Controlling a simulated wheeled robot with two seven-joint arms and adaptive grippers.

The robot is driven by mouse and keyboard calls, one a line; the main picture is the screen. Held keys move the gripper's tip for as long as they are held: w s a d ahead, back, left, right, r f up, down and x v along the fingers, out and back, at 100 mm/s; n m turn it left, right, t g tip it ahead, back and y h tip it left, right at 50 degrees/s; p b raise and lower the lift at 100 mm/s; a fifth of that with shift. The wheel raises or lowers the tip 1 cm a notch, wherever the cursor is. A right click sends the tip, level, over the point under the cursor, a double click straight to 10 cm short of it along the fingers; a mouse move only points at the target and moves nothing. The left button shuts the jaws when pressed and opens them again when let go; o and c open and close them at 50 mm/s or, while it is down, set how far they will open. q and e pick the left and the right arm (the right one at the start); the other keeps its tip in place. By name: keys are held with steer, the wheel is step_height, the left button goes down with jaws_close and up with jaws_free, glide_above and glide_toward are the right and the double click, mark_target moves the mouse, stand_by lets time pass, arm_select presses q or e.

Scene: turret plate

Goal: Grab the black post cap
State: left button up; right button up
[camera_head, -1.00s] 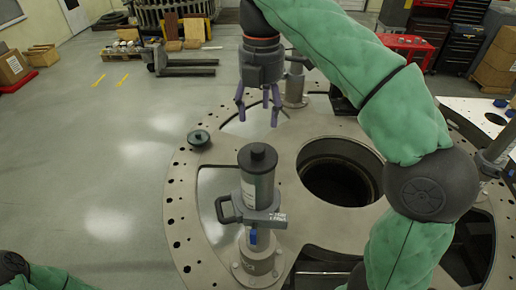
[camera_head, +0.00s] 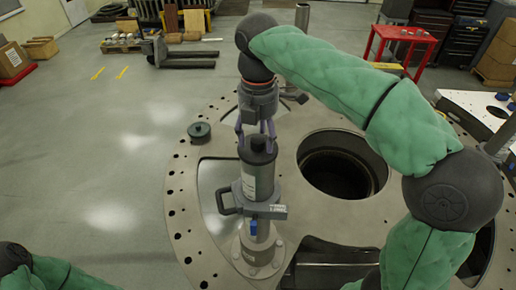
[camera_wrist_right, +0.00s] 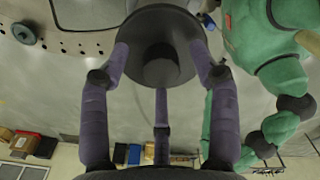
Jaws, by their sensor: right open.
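The black post cap (camera_head: 258,154) sits on top of an upright grey cylinder (camera_head: 257,183) with a white label and a side handle, standing on the turret plate (camera_head: 215,150). My right gripper (camera_head: 256,138) points down right over the cap, its purple fingers spread. In the right wrist view the round cap (camera_wrist_right: 160,62) lies between the open fingers of the gripper (camera_wrist_right: 160,50), with fingertips at its rim on both sides. I cannot tell whether they touch it. My left gripper is not in view; only part of my left arm shows at lower left.
A second dark round cap (camera_head: 199,132) lies on the plate to the left. A large round hole (camera_head: 343,167) opens right of the cylinder. My right arm passes over the plate. A pallet jack (camera_head: 180,55) and a red table (camera_head: 402,38) stand further back.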

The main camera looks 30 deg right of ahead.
steer(key=shift+s, duration=0.1)
steer(key=shift+c, duration=1.1)
jaws_close()
steer(key=shift+r, duration=0.15)
